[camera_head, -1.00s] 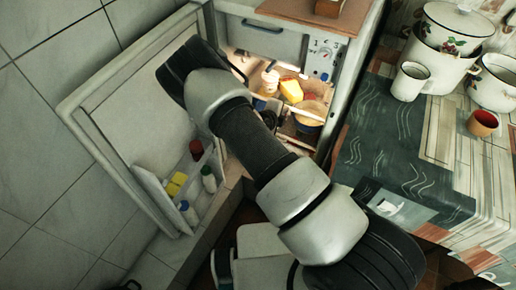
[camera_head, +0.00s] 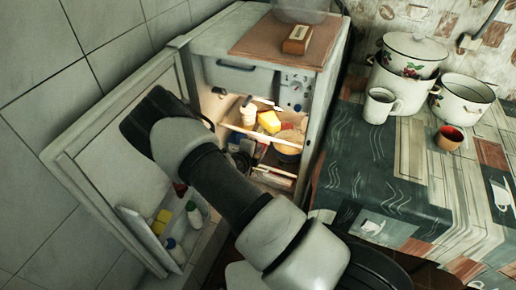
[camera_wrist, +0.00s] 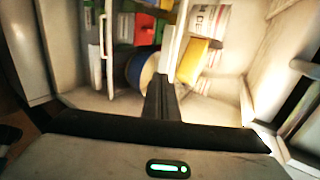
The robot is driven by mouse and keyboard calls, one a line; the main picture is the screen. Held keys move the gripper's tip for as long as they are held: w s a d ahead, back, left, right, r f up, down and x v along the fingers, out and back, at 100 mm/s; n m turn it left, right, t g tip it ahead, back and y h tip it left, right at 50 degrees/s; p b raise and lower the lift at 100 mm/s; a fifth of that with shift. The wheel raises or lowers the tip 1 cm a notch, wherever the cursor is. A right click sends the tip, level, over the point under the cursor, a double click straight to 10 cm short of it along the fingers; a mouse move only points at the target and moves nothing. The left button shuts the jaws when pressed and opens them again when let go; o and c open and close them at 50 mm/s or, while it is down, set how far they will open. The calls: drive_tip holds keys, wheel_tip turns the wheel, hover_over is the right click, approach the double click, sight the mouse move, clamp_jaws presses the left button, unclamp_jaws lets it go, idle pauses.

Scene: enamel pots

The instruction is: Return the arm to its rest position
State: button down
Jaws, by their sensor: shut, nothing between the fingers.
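My gripper (camera_wrist: 163,85) shows in the wrist view with its dark fingers together and empty. It points toward the open fridge's lit inside. In the head view my arm reaches up and left across the open fridge door (camera_head: 112,160), and my fingers are hidden there. The fridge (camera_head: 322,85) stands open behind the arm. A yellow item (camera_head: 269,121) and a pot (camera_head: 289,147) sit on its shelves; a yellow item (camera_wrist: 194,60) also shows in the wrist view, right of my fingers.
Bottles (camera_head: 194,214) stand in the door rack. Right of the fridge, a table (camera_head: 375,180) holds enamel pots (camera_head: 462,100), a white mug (camera_head: 379,105) and a red-brown cup (camera_head: 449,138). A small box (camera_head: 297,39) lies on the fridge top. A tiled wall is at left.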

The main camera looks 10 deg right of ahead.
drive_tip(key=p+v, duration=0.1)
drive_tip(key=v, duration=0.7)
drive_tip(key=shift+r, duration=0.25)
drive_tip(key=s+d+r+m+g, duration=0.2)
drive_tip(key=s+d+r+m, duration=0.2)
drive_tip(key=r+m, duration=0.45)
drive_tip(key=s+d+r+m+g, duration=0.2)
drive_tip(key=s+d+r+m, duration=0.15)
drive_tip(key=r+m, duration=0.55)
drive_tip(key=s+d+r+m+g, duration=0.25)
drive_tip(key=s+r+m, duration=0.35)
drive_tip(key=m, duration=0.5)
drive_tip(key=s+a+r+m+t+y, duration=0.1)
drive_tip(key=s+a+r+m+y, duration=0.2)
drive_tip(key=s+r+m, duration=0.5)
drive_tip(key=s+a+r+m+t+y, duration=0.1)
drive_tip(key=s+a+r+m+y, duration=0.3)
drive_tip(key=s+m, duration=0.5)
wheel_tip(320, 180, up, 14)
drive_tip(key=w+m+p, duration=0.1)
drive_tip(key=w+p, duration=0.1)
drive_tip(key=p, duration=1.1)
drive_tip(key=shift+r+m, duration=0.25)
drive_tip(key=shift+m, duration=0.1)
